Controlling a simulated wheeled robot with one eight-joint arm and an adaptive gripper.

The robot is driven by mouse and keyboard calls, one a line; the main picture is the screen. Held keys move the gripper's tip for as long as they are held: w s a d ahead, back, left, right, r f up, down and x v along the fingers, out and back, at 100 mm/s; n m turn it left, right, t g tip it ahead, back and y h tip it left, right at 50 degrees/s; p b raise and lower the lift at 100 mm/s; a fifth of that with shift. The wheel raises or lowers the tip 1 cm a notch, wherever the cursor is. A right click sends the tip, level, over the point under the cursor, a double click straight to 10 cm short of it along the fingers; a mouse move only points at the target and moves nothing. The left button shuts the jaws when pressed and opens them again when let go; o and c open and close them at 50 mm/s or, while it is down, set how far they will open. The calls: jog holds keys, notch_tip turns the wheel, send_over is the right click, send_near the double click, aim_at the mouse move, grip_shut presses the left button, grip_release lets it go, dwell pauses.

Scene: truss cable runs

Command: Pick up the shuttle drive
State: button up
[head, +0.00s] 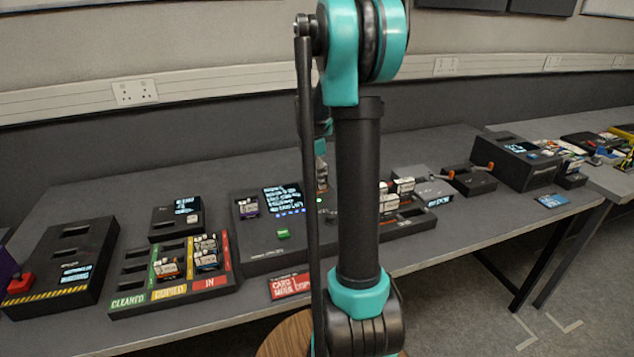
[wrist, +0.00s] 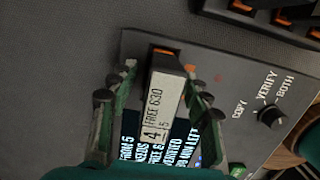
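A drive (wrist: 157,105) with a white label reading "FREE 630" and "4/5" stands in the wrist view, with orange at its far end. It stands over the dark console (wrist: 222,75). My gripper (wrist: 160,72) has one finger on each side of this drive; a narrow gap shows on the left, and the right finger is close to or touching it. In the head view, the drive (head: 321,176) shows upright over the console (head: 262,250), partly hidden by my arm. The lettering does not tell me whether it is the shuttle drive.
More drives (head: 403,186) stand in a rack right of my arm. A black box (head: 62,270) lies far left. A red card (head: 290,286) lies at the table's front edge.

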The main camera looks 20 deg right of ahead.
grip_shut()
jog(key=shift+r, duration=0.1)
dwell(0.3)
